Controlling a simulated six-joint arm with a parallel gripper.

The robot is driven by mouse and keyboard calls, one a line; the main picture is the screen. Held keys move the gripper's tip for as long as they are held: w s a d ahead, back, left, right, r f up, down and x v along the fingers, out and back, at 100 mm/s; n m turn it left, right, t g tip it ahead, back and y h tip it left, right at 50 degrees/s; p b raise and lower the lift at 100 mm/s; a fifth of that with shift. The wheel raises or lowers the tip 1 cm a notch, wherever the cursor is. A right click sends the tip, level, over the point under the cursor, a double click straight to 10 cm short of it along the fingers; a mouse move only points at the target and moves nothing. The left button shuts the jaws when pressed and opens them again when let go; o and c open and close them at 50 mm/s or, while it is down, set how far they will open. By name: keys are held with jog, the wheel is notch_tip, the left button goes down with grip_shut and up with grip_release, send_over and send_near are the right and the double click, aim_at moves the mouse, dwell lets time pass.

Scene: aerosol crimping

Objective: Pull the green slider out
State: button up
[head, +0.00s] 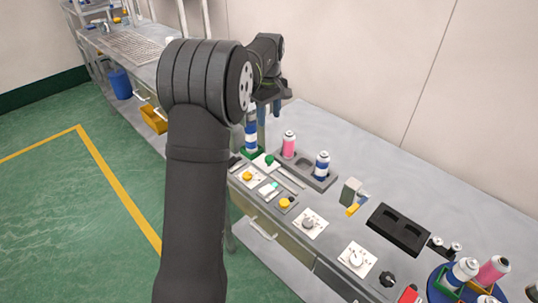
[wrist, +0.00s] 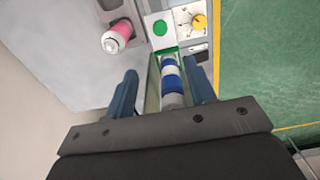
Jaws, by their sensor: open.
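A green slider (head: 253,153) sits at the far-left end of the near work surface, under an upright blue-and-white can (head: 251,132). In the wrist view, the green slider (wrist: 164,52) shows as a green edge beyond the can (wrist: 172,82). My gripper (head: 269,112) is open above this end of the bench. In the wrist view my gripper (wrist: 163,70) has one blue finger on each side of the can, with visible gaps. Much of the slider is hidden by the can.
A green round button (head: 269,160) is close beside the slider. A pink can (head: 289,145) and another blue-and-white can (head: 322,165) stand in a dark tray (head: 304,166). A yellow knob (wrist: 199,21) is nearby. Green floor lies off the bench edge.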

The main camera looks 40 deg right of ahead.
aim_at(269, 158)
notch_tip(269, 158, down, 17)
jog(key=shift+f, duration=0.1)
dwell(0.3)
jog(key=shift+c, duration=0.2)
grip_shut()
